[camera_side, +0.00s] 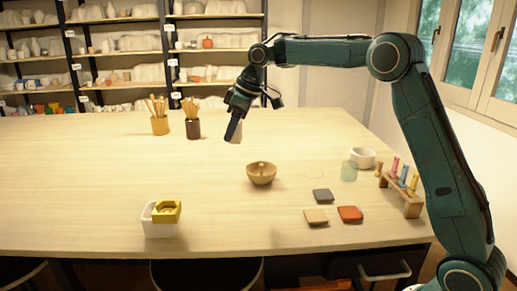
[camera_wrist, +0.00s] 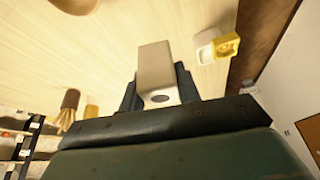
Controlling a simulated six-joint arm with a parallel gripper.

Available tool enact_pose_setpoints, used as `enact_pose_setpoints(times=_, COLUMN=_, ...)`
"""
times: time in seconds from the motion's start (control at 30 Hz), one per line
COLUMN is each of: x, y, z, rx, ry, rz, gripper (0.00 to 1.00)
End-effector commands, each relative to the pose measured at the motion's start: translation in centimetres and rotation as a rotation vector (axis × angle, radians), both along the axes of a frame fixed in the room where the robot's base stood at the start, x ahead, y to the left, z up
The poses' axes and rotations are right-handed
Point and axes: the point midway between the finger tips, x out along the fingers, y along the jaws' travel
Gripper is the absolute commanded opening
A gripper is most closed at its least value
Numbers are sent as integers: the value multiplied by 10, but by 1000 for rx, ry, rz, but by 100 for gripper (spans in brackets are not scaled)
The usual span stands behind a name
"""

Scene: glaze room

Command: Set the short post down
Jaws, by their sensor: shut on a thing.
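The short post is a pale beige block (camera_wrist: 154,62) with a dark hole in its near end. My gripper (camera_wrist: 157,82) is shut on it, with a dark finger on either side. In the side view my gripper (camera_side: 235,122) hangs over the back middle of the table (camera_side: 85,180), behind the wooden bowl. The post (camera_side: 238,135) shows there partly behind a finger. It appears to be held above the table top.
A wooden bowl (camera_side: 261,178) stands mid-table. Two brush pots (camera_side: 160,126) (camera_side: 193,129) stand at the back. A white box (camera_side: 160,231) with a yellow piece (camera_side: 166,211) is front left. Tiles (camera_side: 350,214), a glass (camera_side: 349,172), a white bowl (camera_side: 363,157) and a rack (camera_side: 405,197) are right.

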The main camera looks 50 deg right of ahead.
Motion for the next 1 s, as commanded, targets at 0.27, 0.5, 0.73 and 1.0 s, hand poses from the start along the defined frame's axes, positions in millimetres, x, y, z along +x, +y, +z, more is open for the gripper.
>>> enact_pose_setpoints(times=0.27, x=8, y=-40, z=0, rx=-8, ry=2, rz=-135, gripper=8)
enact_pose_setpoints(times=0.5, x=13, y=-118, z=0, rx=-19, ry=7, rz=-401, gripper=8)
enact_pose_setpoints(times=0.73, x=3, y=-207, z=1, rx=-23, ry=9, rz=-705, gripper=8)
enact_pose_setpoints(times=1.0, x=-27, y=-305, z=2, rx=-16, ry=7, rz=-1058, gripper=8)
